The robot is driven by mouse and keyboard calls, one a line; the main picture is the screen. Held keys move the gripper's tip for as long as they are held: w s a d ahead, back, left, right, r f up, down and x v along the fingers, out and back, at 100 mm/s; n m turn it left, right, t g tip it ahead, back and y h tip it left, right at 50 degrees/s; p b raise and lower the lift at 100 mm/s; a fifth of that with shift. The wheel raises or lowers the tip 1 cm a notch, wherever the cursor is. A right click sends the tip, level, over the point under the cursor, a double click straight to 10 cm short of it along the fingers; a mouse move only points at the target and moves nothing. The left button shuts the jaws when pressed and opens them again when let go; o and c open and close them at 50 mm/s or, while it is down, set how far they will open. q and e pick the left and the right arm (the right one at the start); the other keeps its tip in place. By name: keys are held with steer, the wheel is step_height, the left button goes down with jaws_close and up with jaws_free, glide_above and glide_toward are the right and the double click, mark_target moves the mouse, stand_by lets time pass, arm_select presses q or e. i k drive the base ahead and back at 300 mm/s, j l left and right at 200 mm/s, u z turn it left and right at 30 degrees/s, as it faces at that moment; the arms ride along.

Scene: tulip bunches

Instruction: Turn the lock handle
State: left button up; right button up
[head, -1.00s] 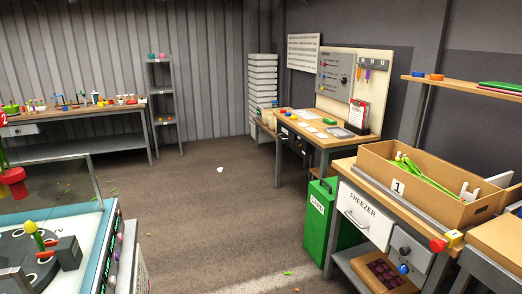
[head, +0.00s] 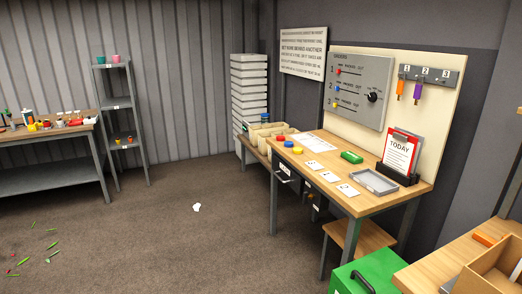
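No part is plainly recognisable as the lock handle. A grey panel (head: 358,84) on the board behind the wooden desk (head: 330,178) carries rows of coloured sliders and a dark round knob (head: 372,97) at its right. A drawer (head: 286,170) with a handle is in the desk's front. Small dark and coloured parts (head: 314,208) show below it, too small to make out. Neither of my grippers is in view.
A green bin (head: 368,274) stands at the desk's near end, beside a wooden stool (head: 362,240). A wooden worktop (head: 440,268) fills the lower right. A white scrap (head: 196,207) lies on open floor. Stacked white trays (head: 250,90) stand at the back.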

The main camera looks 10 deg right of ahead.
mark_target(305, 197)
steer(key=i+z, duration=0.1)
steer(key=i, duration=0.45)
steer(key=i+j+z, duration=0.1)
steer(key=i, duration=0.4)
steer(key=i+j+z, duration=0.1)
steer(key=i, duration=0.45)
steer(key=i+j+z, duration=0.2)
steer(key=i+z, duration=0.15)
steer(key=i+j+z, duration=0.75)
steer(key=i+l, duration=0.05)
